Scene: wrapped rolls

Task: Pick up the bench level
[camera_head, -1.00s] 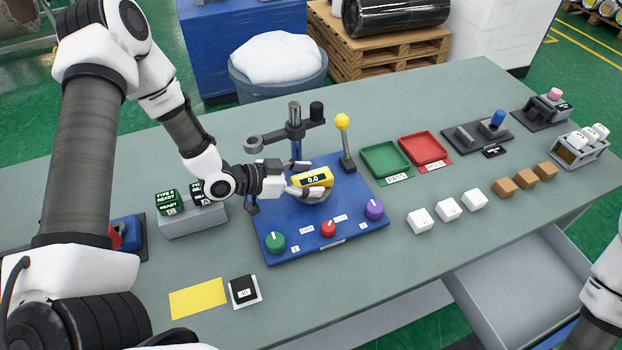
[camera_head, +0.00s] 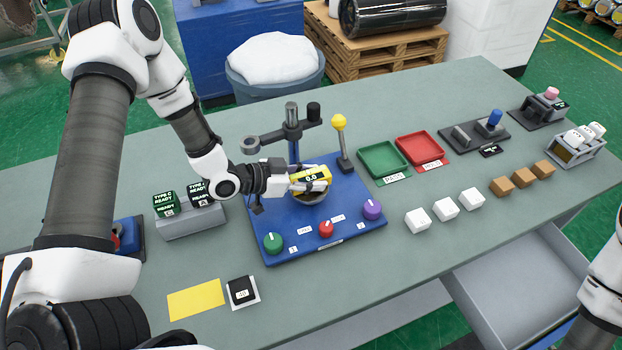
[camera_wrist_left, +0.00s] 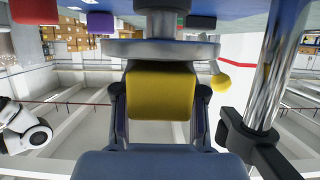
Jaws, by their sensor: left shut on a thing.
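The bench level is a small yellow block with a dark display reading 0.0 (camera_head: 312,177), over the round grey stand of the blue base plate. My left gripper (camera_head: 308,186) is shut on it, with fingers along its sides. In the left wrist view the yellow level (camera_wrist_left: 160,92) sits between the two dark fingers, close to the grey disc (camera_wrist_left: 160,48). I cannot tell whether it still touches the stand. The right gripper is not in view; only part of my right arm shows at the right edge.
The blue plate (camera_head: 280,235) carries green, red and purple knobs, a yellow-topped lever (camera_head: 340,140) and a metal post (camera_head: 292,135) close behind the gripper. Green (camera_head: 383,160) and red (camera_head: 420,147) trays, white cubes and brown cubes lie to the right. The table front is mostly clear.

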